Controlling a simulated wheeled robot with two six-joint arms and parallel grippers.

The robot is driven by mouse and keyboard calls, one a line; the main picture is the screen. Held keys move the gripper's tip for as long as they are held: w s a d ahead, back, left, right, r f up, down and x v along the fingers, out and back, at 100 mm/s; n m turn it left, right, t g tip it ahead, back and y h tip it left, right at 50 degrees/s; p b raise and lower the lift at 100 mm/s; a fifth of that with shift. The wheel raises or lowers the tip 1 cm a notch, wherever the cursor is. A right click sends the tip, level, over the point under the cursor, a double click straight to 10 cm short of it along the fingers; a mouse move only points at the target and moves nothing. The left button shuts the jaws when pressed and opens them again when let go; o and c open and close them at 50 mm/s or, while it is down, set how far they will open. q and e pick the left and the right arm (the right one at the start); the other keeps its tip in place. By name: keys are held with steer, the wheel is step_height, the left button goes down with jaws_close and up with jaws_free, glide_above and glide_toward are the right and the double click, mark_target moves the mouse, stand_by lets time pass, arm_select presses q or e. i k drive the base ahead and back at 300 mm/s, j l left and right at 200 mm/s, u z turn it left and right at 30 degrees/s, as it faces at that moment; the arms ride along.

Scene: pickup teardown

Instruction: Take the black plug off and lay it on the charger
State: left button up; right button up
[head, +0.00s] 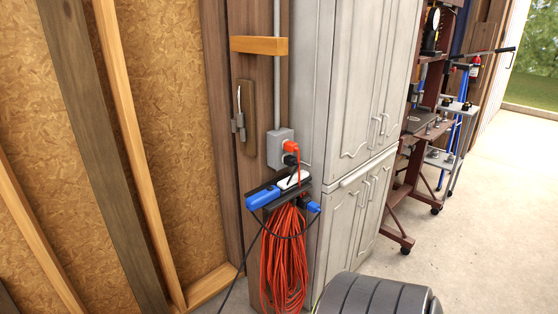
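A grey outlet box (279,148) is fixed to the wooden post left of the grey cabinet. The black plug (290,160) sits at the lower part of the box, just below an orange plug (291,146); it appears seated in the box. Below it, a small dark shelf (274,206) holds a white device (293,181) and a blue, elongated device (262,197). I cannot tell for sure which of these is the charger. Neither of my grippers is in view.
A coil of orange cord (285,262) hangs under the shelf, with a blue connector (313,207) beside it. A black cable loops down to the floor. A tall grey cabinet (350,130) stands right. A dark ribbed round object (380,298) is at the bottom.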

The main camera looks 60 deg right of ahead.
mark_target(291, 160)
steer(key=z, duration=2.1)
steer(key=u, duration=0.3)
steer(key=i+l+u, duration=0.15)
steer(key=l+u, duration=0.2)
steer(key=i+l+u, duration=0.15)
steer(key=l+u, duration=0.5)
steer(key=l, duration=0.25)
steer(key=i+l+u, duration=0.15)
steer(key=l, duration=1.3)
steer(key=l+u, duration=0.1)
steer(key=l, duration=1.35)
